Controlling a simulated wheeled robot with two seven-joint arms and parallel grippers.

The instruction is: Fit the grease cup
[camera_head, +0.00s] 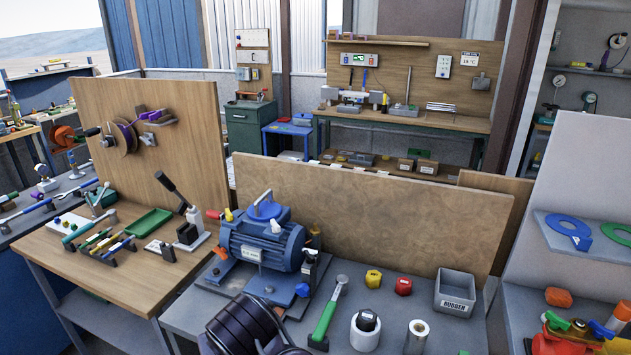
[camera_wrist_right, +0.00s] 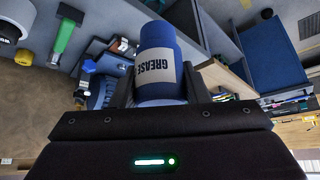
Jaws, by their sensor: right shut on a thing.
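The grease cup (camera_wrist_right: 158,50) is a blue cylinder with a white GREASE label. In the right wrist view it sits between the two dark fingers of my right gripper (camera_wrist_right: 160,84), which is shut on it and holds it above the bench area. I cannot make out the cup or the right gripper in the head view. A blue electric motor (camera_head: 262,243) stands on a base plate on the grey bench, with a round blue part (camera_head: 265,207) on top. My left gripper is in neither view.
Right of the motor are a green-handled tool (camera_head: 326,318), a yellow cap (camera_head: 373,278), a red cap (camera_head: 403,286), a black-topped white roll (camera_head: 365,330) and a grey RUBBER bin (camera_head: 455,292). A brown panel (camera_head: 370,215) rises behind the bench. A lever device (camera_head: 188,225) stands left.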

